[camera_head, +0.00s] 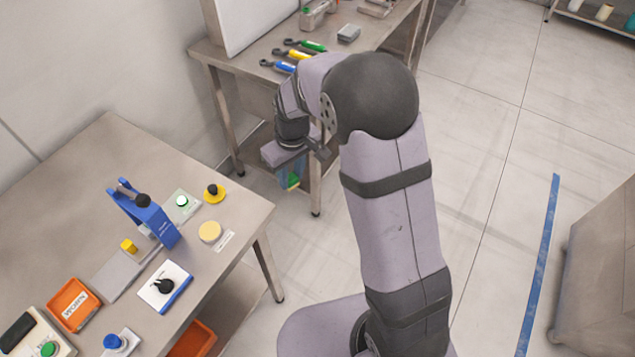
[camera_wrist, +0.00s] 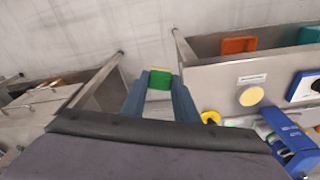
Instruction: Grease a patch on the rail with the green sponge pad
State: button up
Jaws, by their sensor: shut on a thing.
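My gripper (camera_head: 291,170) hangs in the gap between the near table and the back bench, above the floor. Its blue fingers (camera_wrist: 160,92) are shut on the green sponge pad (camera_wrist: 160,80), which also shows in the head view (camera_head: 293,182). The pad has a tan layer along one edge and touches nothing but the fingers. A flat grey strip (camera_head: 122,274), which looks like the rail, lies on the near table, running from the blue clamp-like device (camera_head: 153,215) toward the front left.
The near table (camera_head: 75,185) also holds a round cream disc (camera_head: 210,232) with a label, a yellow-based black knob (camera_head: 214,192), a white switch plate (camera_head: 165,287) and an orange tray (camera_head: 73,304). Colour-handled tools (camera_head: 299,54) lie on the back bench. The table's rear left is bare.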

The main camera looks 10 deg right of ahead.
jog(key=w+a+r+n+p, duration=0.1)
jog(key=a+r+n+p, duration=0.2)
jog(key=a+r, duration=0.35)
jog(key=w+a+r+n+p, duration=0.1)
jog(key=a+r+n+p, duration=0.15)
jog(key=a, duration=0.75)
jog(key=s+a+r+n+p, duration=0.1)
jog(key=s+a+r, duration=0.1)
jog(key=a, duration=0.3)
jog(key=s+a+r+n+p, duration=0.2)
jog(key=s+a+r, duration=0.1)
jog(key=a+r, duration=0.1)
jog(key=s+a+r+n+g+p, duration=0.1)
jog(key=s+a+r+n+p, duration=0.1)
jog(key=a, duration=0.5)
jog(key=shift+s+r+y, duration=0.2)
jog(key=shift+s+r, duration=0.1)
jog(key=shift+r, duration=0.25)
jog(key=shift+s+r+y, duration=0.2)
jog(key=shift+s+r, duration=0.1)
jog(key=shift+r, duration=0.2)
jog(key=s+a+f+n+b, duration=0.1)
jog(key=s+a+f, duration=0.3)
jog(key=a+f, duration=0.3)
jog(key=s+a+f+n+b, duration=0.1)
jog(key=s+a+f, duration=0.4)
jog(key=a+f, duration=0.3)
jog(key=shift+s+a, duration=0.3)
jog(key=shift+a, duration=0.3)
